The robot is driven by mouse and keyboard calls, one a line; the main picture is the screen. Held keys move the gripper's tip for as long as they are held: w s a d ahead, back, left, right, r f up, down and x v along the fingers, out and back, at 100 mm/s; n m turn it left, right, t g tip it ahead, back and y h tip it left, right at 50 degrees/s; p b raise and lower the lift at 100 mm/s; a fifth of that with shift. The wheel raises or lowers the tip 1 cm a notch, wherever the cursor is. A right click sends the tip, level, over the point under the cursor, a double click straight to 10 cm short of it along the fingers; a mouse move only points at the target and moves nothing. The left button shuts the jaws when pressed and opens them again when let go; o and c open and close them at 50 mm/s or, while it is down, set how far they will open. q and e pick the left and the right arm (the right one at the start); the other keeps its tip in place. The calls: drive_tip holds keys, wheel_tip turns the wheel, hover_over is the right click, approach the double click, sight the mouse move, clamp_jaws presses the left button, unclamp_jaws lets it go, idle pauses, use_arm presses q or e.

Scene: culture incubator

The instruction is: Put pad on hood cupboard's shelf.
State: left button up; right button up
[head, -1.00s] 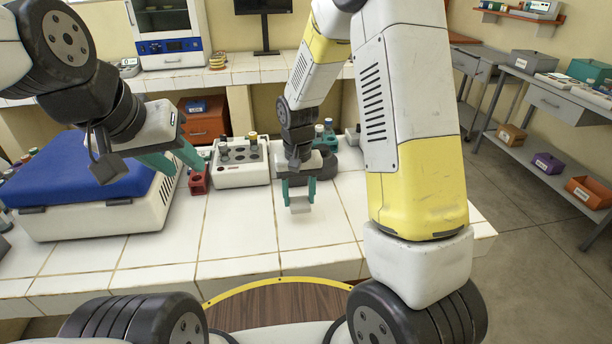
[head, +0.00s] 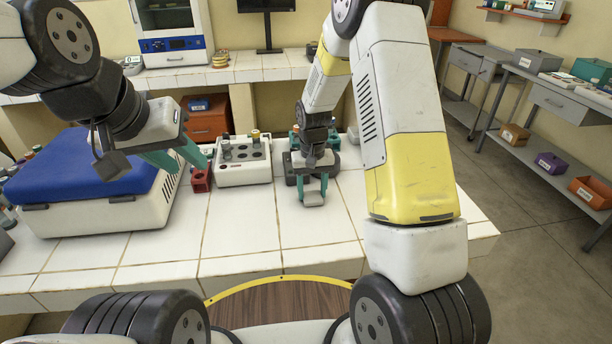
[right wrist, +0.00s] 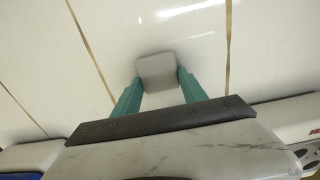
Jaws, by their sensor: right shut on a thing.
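The pad (head: 313,198) is a small light grey square block. My right gripper (head: 312,187) is shut on it, with a teal finger at either side, over the white tiled bench. In the right wrist view the pad (right wrist: 156,71) sits between the fingertips of the gripper (right wrist: 158,82). The hood cupboard appears to be the white cabinet with blue trim (head: 178,44) on the back counter, at the upper left; its shelf (head: 163,8) shows partly, cut by the top edge. My left gripper (head: 178,156) is empty, its teal fingers apart, beside the blue-lidded box.
A white block with holes and bottles (head: 243,172) stands left of my right gripper, with a small red holder (head: 200,180) beside it. A blue-lidded white box (head: 75,175) fills the left of the bench. The front tiles are clear.

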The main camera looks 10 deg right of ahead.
drive_tip(key=shift+f, duration=0.15)
drive_tip(key=o, duration=1.3)
